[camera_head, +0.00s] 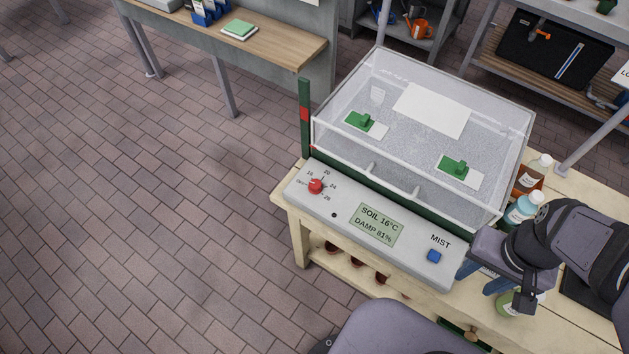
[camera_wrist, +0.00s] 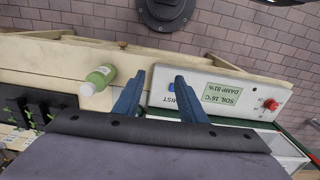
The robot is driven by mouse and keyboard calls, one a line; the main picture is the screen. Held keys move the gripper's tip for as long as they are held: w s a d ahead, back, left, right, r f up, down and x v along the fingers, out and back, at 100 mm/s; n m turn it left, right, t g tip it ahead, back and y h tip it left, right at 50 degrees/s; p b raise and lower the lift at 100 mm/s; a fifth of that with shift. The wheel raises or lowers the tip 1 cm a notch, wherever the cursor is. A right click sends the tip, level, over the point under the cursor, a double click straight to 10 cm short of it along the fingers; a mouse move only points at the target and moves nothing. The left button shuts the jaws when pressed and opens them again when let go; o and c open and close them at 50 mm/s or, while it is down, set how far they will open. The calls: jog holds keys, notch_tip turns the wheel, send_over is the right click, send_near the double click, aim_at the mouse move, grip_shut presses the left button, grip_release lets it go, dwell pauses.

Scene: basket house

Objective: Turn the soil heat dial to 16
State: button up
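The soil heat dial (camera_head: 316,186) is a small red knob at the left end of the grey control panel (camera_head: 335,198), with marks from OFF through 16, 20, 24 and 28 around it. Which mark it points to is too small to tell. The display (camera_head: 377,224) reads SOIL 16°C, DAMP 81%. My gripper (camera_head: 479,277) is by the panel's right end, far from the dial. In the wrist view its blue fingers (camera_wrist: 158,84) are apart with nothing between them. The dial (camera_wrist: 271,104) shows there at the right, beyond the display (camera_wrist: 222,94).
A blue MIST button (camera_head: 434,256) is on the panel close to my gripper. A clear-lidded propagator box (camera_head: 480,110) stands behind the panel. Bottles (camera_head: 522,209) stand at the right, and a green bottle (camera_wrist: 101,76) is beside my fingers. Space above the panel looks free.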

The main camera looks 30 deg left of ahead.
jog(key=shift+o, duration=0.4)
jog(key=w+a+f+n+b, duration=0.1)
jog(key=w+a+n+b, duration=0.1)
jog(key=w+a+n, duration=0.2)
jog(key=w+a, duration=0.2)
jog(key=a, duration=0.1)
jog(key=shift+w+a+f+g+b, duration=0.35)
jog(key=shift+f+g+b, duration=0.05)
jog(key=n+b, duration=0.7)
jog(key=n, duration=0.8)
send_over(316, 184)
jog(key=f, duration=0.7)
jog(key=shift+w+d+f, duration=0.1)
jog(key=shift+d+f, duration=0.2)
jog(key=shift+f, duration=0.1)
jog(key=shift+a+n, duration=0.3)
jog(key=shift+a, duration=0.15)
jog(key=shift+f+p, duration=1.35)
jog(key=shift+f, duration=2.25)
jog(key=c, duration=1.1)
